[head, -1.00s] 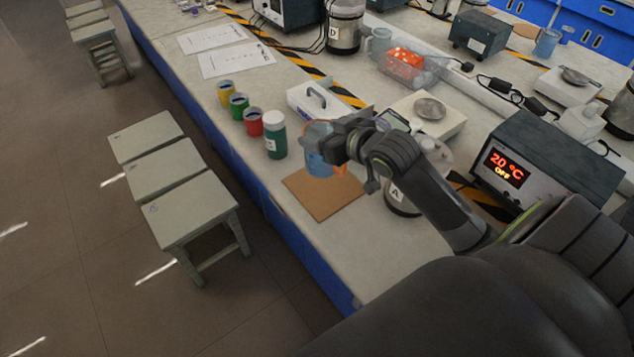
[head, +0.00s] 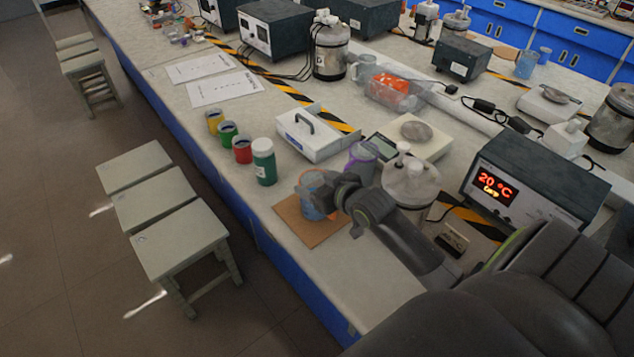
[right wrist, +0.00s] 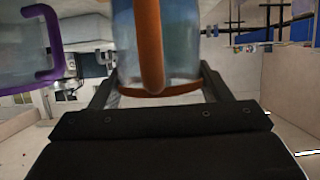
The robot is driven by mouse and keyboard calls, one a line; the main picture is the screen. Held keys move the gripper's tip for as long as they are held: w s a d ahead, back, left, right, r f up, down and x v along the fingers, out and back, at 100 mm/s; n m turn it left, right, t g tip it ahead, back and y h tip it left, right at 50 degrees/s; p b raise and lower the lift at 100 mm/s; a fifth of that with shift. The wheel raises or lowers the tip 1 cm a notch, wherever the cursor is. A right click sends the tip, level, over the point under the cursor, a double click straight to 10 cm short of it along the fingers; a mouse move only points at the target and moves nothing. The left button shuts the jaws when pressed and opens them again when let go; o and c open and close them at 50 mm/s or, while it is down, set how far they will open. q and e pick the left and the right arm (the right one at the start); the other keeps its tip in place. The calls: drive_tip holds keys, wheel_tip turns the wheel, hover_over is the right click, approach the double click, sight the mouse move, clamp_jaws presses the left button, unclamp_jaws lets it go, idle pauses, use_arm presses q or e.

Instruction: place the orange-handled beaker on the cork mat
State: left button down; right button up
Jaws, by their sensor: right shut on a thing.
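The orange-handled beaker (head: 312,208) holds blue liquid and appears upright over the cork mat (head: 297,229). In the head view my arm covers part of it, and I cannot tell whether its base touches the mat. My right gripper (head: 328,190) is shut on this beaker. My left gripper is not in view.
A purple-handled beaker (head: 362,160) stands close behind my gripper. A green bottle (head: 264,163) and red, green and yellow containers line the left edge.

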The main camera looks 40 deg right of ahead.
drive_tip(key=shift+f, duration=0.1)
drive_tip(key=o, duration=1.5)
drive_tip(key=shift+c, duration=0.2)
drive_tip(key=shift+s, duration=0.1)
drive_tip(key=v, duration=1.2)
